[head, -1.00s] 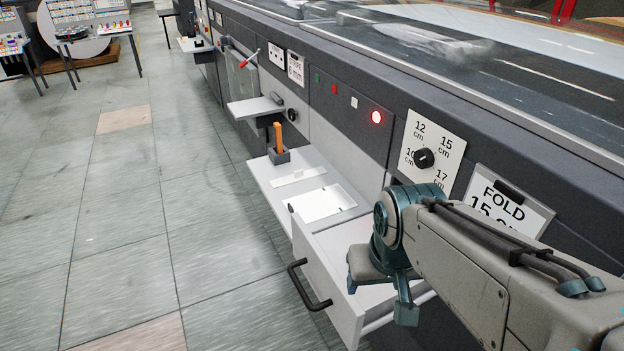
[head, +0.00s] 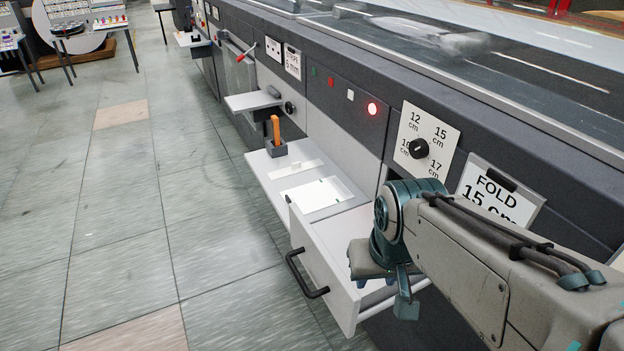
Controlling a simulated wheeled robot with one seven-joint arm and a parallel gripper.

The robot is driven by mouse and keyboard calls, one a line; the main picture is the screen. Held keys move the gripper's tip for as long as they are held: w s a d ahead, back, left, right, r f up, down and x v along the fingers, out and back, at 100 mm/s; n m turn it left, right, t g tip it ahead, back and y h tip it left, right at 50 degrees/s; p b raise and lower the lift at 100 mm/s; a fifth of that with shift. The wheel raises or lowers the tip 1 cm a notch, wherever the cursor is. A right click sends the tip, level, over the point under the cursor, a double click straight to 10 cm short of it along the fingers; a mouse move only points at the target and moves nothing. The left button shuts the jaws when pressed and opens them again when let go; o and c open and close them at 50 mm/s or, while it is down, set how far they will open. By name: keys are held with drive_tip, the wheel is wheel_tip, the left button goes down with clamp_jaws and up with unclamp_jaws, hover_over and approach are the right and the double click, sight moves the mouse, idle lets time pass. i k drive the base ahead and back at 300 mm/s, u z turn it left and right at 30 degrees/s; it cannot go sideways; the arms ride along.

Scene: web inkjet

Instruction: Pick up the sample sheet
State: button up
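A white sheet (head: 315,195), which looks like the sample sheet, lies flat on the light grey shelf (head: 262,164) on the machine's side. My arm comes in from the lower right, above the open drawer (head: 322,268). The wrist end of my arm (head: 404,300) hangs over the drawer, to the right of and nearer than the sheet, and apart from it. My arm hides part of the drawer's inside.
A dark block with an orange-handled tool (head: 276,134) and a pale strip (head: 297,170) are on the shelf behind the sheet. The drawer with its black handle (head: 303,275) sticks out into the aisle. The tiled floor (head: 130,220) at left is clear.

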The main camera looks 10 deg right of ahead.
sight(310, 198)
drive_tip(key=k, duration=1.2)
drive_tip(key=u, duration=0.6)
drive_tip(key=i, duration=0.6)
drive_tip(key=u, duration=0.6)
drive_tip(key=i, duration=1.05)
drive_tip(key=z, duration=0.7)
drive_tip(key=i, duration=0.6)
drive_tip(key=z, duration=0.45)
